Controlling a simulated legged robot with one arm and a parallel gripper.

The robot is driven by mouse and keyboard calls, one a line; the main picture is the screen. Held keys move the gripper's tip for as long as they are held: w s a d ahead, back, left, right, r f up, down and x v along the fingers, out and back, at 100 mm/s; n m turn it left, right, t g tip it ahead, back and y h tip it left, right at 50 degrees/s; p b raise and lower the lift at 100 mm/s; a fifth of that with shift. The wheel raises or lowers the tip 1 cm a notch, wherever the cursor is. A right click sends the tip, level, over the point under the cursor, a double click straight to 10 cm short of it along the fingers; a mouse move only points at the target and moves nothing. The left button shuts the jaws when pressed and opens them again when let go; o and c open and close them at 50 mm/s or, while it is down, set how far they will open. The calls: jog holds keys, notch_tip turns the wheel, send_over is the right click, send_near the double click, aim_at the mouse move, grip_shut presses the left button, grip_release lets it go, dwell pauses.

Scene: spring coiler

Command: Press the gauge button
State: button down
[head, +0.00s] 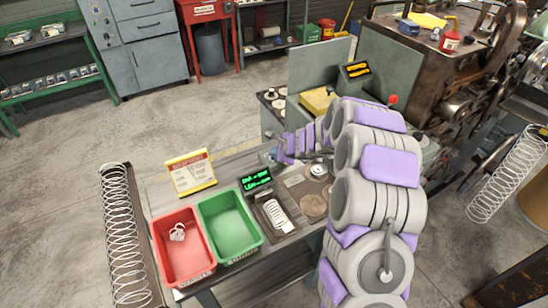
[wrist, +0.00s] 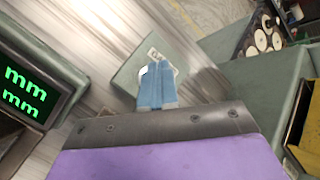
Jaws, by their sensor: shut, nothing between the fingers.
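The gauge display (head: 256,180), a dark box with green digits, stands on the bench behind the spring fixture. In the wrist view the display (wrist: 28,92) is at the left edge, reading "mm" on two lines. My gripper (wrist: 157,72) is shut and empty, its blue fingertips together over a small grey-green block (wrist: 132,68) with a white label. I cannot tell whether they touch it. The fingers cover part of the block, and no button is clearly visible. In the head view my gripper (head: 281,158) is behind and right of the display, its fingertips hard to make out.
A red bin (head: 183,246) holding a small spring and an empty green bin (head: 229,224) stand on the bench front. A yellow sign (head: 190,173) is behind them. A spring lies in the fixture (head: 272,211). A green cabinet (wrist: 262,92) stands right of my fingers.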

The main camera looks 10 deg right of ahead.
jog(key=shift+f, duration=0.2)
jog(key=shift+r, duration=0.1)
dwell(0.4)
jog(key=shift+r+p, duration=0.65)
jog(key=shift+r, duration=0.1)
notch_tip(320, 180, up, 5)
jog(key=p, duration=0.4)
jog(key=shift+p, duration=0.35)
dwell(0.4)
